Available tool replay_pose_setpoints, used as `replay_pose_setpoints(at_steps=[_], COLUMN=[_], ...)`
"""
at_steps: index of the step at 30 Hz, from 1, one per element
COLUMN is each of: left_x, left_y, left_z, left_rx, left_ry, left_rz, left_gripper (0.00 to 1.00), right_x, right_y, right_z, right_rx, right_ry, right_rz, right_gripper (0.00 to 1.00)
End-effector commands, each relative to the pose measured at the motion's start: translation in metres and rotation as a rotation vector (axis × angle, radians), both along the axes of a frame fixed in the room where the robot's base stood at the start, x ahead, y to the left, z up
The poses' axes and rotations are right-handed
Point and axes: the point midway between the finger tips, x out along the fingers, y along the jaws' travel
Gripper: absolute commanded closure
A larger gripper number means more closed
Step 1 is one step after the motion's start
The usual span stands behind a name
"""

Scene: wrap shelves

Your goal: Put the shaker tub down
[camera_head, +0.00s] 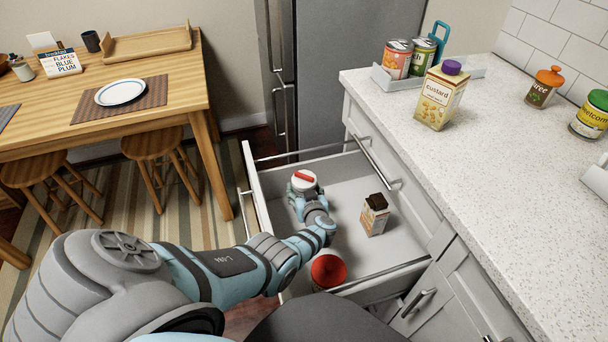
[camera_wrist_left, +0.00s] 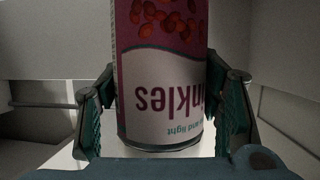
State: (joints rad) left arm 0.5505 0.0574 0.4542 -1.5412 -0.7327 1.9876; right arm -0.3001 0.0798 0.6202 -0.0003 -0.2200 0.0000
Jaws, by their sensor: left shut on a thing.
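The shaker tub (camera_head: 304,178) has a pale top with a red piece on it in the head view. In the left wrist view the tub (camera_wrist_left: 165,85) shows a pink and white label with red sprinkles, its lettering upside down. My left gripper (camera_wrist_left: 165,115) is shut on the tub, one finger on each side. My left arm reaches into the open drawer (camera_head: 258,212), and the tub is inside it near the far end. I cannot tell whether the tub touches the drawer floor. My right gripper is not in view.
In the drawer, a small carton with a brown top (camera_head: 374,216) stands to the right, and a red-topped container (camera_head: 328,271) is at the near end. The counter (camera_head: 480,150) to the right holds a custard carton (camera_head: 440,97), cans and jars. Drawer floor between is bare.

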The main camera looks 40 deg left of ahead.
Motion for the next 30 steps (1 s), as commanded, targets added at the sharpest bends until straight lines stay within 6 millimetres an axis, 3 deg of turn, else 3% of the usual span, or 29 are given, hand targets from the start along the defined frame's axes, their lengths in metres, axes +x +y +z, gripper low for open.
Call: replay_pose_setpoints(at_steps=[6,7,10,22,26,30], left_x=[0.001,0.000,0.000,0.000,-0.002,-0.022], left_y=[0.000,0.000,0.000,0.000,-0.003,-0.027], left_z=[-0.002,-0.003,-0.002,0.002,0.017,0.031], left_rx=[0.002,0.001,0.000,0.000,-0.001,-0.003], left_ry=[-0.001,0.001,0.000,0.000,0.002,0.001], left_rz=[0.000,0.000,0.000,0.000,-0.001,-0.001], left_gripper=[0.85,0.36,0.20,0.20,0.20,0.20], right_x=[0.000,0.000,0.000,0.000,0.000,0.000], right_y=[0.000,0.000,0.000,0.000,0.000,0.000], right_z=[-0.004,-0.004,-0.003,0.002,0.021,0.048], right_rx=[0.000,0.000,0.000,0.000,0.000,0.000], right_ry=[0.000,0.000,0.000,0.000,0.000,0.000], right_rz=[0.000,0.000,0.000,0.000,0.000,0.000], right_gripper=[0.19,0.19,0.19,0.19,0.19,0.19])
